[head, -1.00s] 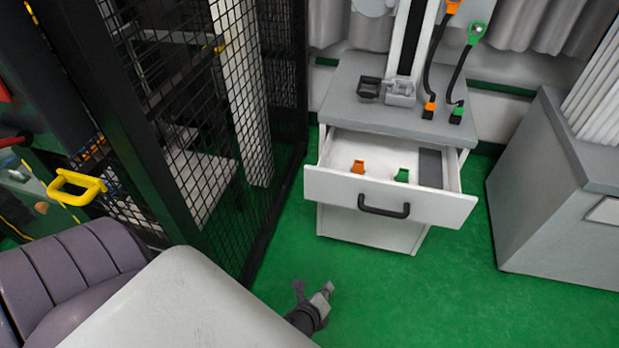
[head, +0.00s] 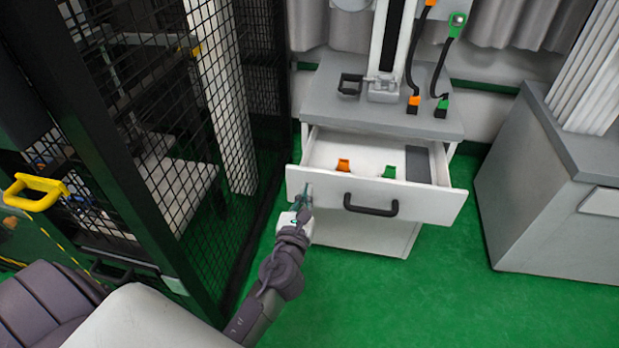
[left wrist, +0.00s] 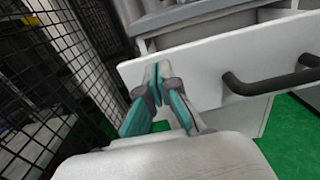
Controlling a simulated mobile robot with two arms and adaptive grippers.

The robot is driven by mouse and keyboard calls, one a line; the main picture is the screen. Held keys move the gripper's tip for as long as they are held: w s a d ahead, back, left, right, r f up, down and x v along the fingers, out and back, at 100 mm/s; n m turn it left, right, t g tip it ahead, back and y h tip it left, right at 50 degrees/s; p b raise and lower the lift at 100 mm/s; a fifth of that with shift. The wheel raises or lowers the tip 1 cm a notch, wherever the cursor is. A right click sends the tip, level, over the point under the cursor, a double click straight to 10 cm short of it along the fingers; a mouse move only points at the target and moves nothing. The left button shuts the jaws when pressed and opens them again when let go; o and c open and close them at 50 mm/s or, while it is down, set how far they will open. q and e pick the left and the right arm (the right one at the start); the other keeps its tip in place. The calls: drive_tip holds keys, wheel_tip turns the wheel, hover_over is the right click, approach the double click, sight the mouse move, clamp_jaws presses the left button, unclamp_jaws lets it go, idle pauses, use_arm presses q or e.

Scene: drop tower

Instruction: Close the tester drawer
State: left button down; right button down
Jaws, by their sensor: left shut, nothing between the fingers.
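The tester drawer (head: 420,202) is pulled open from the white cabinet under the tester. Its white front carries a black handle (head: 371,206). An orange clip (head: 343,165) and a green clip (head: 389,172) lie inside. My left gripper (head: 304,194) is shut and empty at the left end of the drawer front, left of the handle. In the left wrist view the closed fingertips (left wrist: 157,75) lie against or just in front of the drawer front (left wrist: 205,75); I cannot tell if they touch. The handle (left wrist: 270,82) is to their right. My right gripper is not in view.
A black mesh fence (head: 160,110) stands close on the left of the cabinet. A grey cabinet (head: 535,190) stands at the right. The tester's grey top (head: 440,122) holds a column and cables. Green floor (head: 400,300) is clear in front.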

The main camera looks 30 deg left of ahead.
sight(312, 173)
use_arm(q)
drive_tip(key=shift+x, duration=2.25)
